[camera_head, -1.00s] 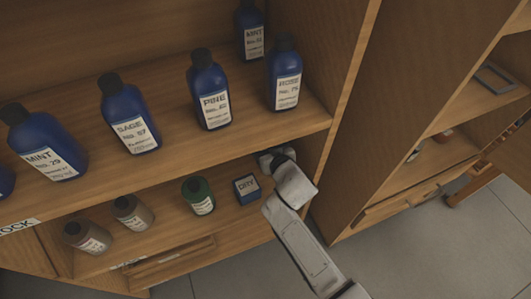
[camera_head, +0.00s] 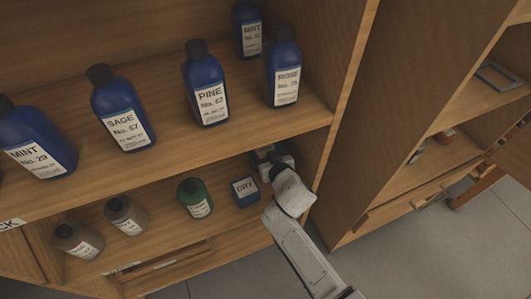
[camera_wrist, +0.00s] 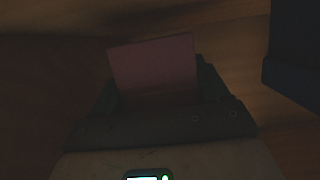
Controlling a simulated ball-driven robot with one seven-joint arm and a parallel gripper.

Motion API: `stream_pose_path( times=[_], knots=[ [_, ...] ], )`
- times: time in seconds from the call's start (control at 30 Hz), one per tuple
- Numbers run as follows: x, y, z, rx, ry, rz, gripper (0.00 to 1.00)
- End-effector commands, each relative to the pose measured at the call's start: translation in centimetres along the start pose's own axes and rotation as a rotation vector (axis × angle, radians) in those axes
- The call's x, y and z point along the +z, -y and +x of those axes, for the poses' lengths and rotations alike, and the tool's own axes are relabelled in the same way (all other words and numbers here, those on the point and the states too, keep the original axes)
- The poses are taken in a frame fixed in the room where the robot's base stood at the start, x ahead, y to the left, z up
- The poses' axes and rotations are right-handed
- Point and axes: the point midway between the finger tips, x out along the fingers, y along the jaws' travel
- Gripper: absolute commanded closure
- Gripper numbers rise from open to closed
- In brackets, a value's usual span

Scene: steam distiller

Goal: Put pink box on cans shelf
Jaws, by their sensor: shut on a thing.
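In the wrist view the pink box (camera_wrist: 153,65) is dim and sits between the fingers of my gripper (camera_wrist: 155,92). My gripper is shut on it. In the head view my gripper (camera_head: 268,157) reaches into the right end of the lower shelf (camera_head: 160,220), just under the upper board. The pink box is hidden there. I cannot tell whether it touches the shelf. No label naming a cans shelf is readable.
A blue box marked DRY (camera_head: 245,191) stands left of my gripper, beside a green bottle (camera_head: 195,198) and two grey-brown bottles (camera_head: 125,216). Several blue bottles (camera_head: 205,85) stand above. The cabinet's side wall (camera_head: 345,110) is close on the right.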

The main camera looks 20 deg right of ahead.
Motion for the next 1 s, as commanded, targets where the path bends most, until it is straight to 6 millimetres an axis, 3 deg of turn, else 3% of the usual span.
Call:
stream_pose_path(
  times=[0.03,0.1,0.13,0.37,0.67,0.83,1.0],
  knots=[
    [1.5,0.0,0.1,-0.002,0.018,0.002,0.63],
    [1.5,0.0,0.1,-0.002,0.018,0.003,0.63],
    [1.6,0.0,0.1,-0.002,0.020,0.003,0.23],
    [1.8,0.0,0.1,-0.003,0.022,0.004,0.01],
    [1.7,0.0,0.0,-0.003,0.023,0.004,0.00],
    [0.4,0.1,-0.5,-0.002,0.024,0.003,0.00],
    [0.2,0.1,-4.0,-0.003,0.022,0.004,0.00]
  ],
)
